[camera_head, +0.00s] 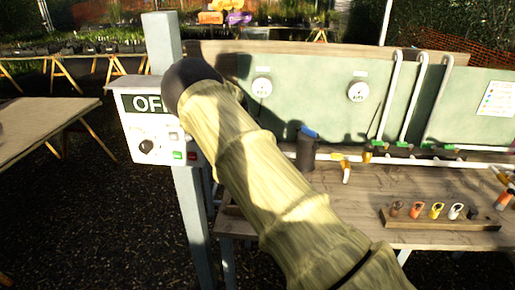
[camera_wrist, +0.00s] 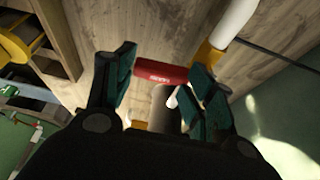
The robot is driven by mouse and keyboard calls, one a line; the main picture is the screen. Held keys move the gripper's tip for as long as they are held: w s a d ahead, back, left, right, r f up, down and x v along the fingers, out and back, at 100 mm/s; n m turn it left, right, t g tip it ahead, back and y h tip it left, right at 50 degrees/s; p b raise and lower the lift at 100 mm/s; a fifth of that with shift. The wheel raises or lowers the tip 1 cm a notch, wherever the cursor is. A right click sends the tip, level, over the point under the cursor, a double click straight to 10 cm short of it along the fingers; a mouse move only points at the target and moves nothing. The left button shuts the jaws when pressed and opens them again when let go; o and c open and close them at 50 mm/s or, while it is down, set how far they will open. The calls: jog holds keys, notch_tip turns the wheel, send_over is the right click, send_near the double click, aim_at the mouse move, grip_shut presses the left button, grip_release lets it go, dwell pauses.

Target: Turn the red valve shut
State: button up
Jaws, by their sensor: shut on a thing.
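The red valve handle (camera_wrist: 160,75) shows in the wrist view as a short red bar with pale lettering. My gripper (camera_wrist: 165,68) has one dark green-padded finger at each end of the bar and is shut on it. A brownish round part (camera_wrist: 164,108) lies just below the bar, partly hidden by the gripper. A yellow fitting (camera_wrist: 210,54) and white pipe (camera_wrist: 238,16) run up to the right of it. In the head view my arm covers the middle, and I cannot make out the gripper or the red handle there.
A green panel (camera_head: 310,95) with gauges stands behind. A control box (camera_head: 150,125) on a post (camera_head: 163,45) stands left of my arm.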

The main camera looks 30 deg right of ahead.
jog(key=shift+s+d+f, duration=0.4)
jog(key=shift+s+f, duration=0.1)
jog(key=o, duration=1.2)
jog(key=shift+o, duration=0.6)
jog(key=shift+d+f, duration=0.1)
jog(key=shift+d, duration=0.15)
jog(key=shift+w+d+f, duration=0.1)
jog(key=shift+d+f, duration=0.05)
jog(key=shift+f, duration=0.05)
jog(key=shift+w, duration=0.1)
jog(key=shift+w+a+r, duration=0.25)
jog(key=shift+a+r, duration=0.1)
jog(key=shift+a, duration=0.05)
jog(key=shift+r, duration=0.25)
notch_tip(320, 180, up, 10)
jog(key=shift+a+f, duration=0.15)
jog(key=shift+f, duration=0.1)
